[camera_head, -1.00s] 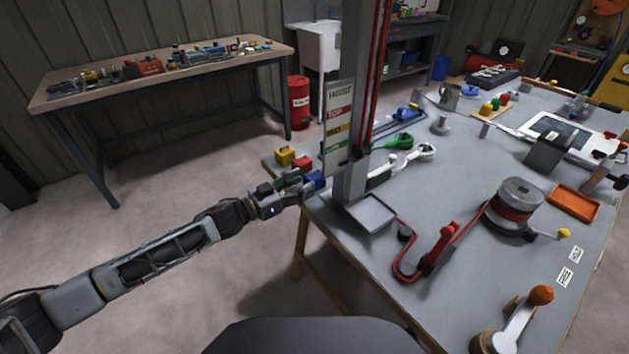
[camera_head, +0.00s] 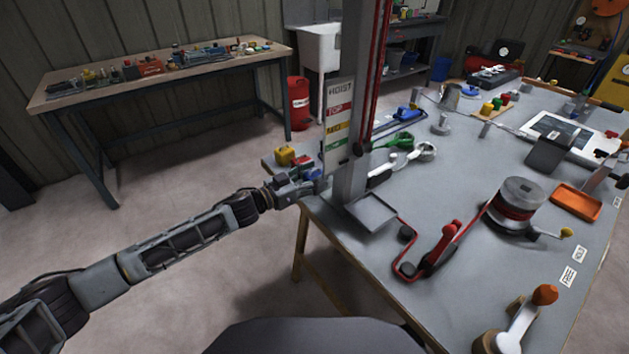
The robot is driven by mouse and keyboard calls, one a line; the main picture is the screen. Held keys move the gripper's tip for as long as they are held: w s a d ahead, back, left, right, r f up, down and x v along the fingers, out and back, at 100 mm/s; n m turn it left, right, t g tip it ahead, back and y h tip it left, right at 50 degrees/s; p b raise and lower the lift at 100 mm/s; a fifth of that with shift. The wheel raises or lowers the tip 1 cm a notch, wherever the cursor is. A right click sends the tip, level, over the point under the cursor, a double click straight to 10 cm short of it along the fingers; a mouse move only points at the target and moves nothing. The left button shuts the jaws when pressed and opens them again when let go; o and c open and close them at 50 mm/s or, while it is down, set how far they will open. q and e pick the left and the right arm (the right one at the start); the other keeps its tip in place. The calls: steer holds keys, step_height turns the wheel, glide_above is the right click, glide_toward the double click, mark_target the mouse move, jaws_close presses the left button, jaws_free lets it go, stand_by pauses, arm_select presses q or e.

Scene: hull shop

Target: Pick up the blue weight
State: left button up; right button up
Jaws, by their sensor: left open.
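The blue weight (camera_head: 313,174) sits near the left edge of the bench, beside the foot of the hoist post. It is mostly hidden behind my left gripper (camera_head: 308,181). My left gripper reaches in from the left, open, with its fingers right at the blue weight. I cannot tell whether they touch it or stand around it. The red weight (camera_head: 302,161) and the yellow weight (camera_head: 285,155) stand just behind, towards the bench corner. My right gripper is not in view.
The hoist post (camera_head: 350,190) with its marked sign (camera_head: 338,125) rises just right of the blue weight. A grey tray (camera_head: 372,212) lies at its foot. A red lever (camera_head: 440,250) and a drum (camera_head: 518,200) stand further right. Floor left of the bench is clear.

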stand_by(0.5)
arm_select(q)
steer(key=shift+w+r, duration=0.1)
jaws_close()
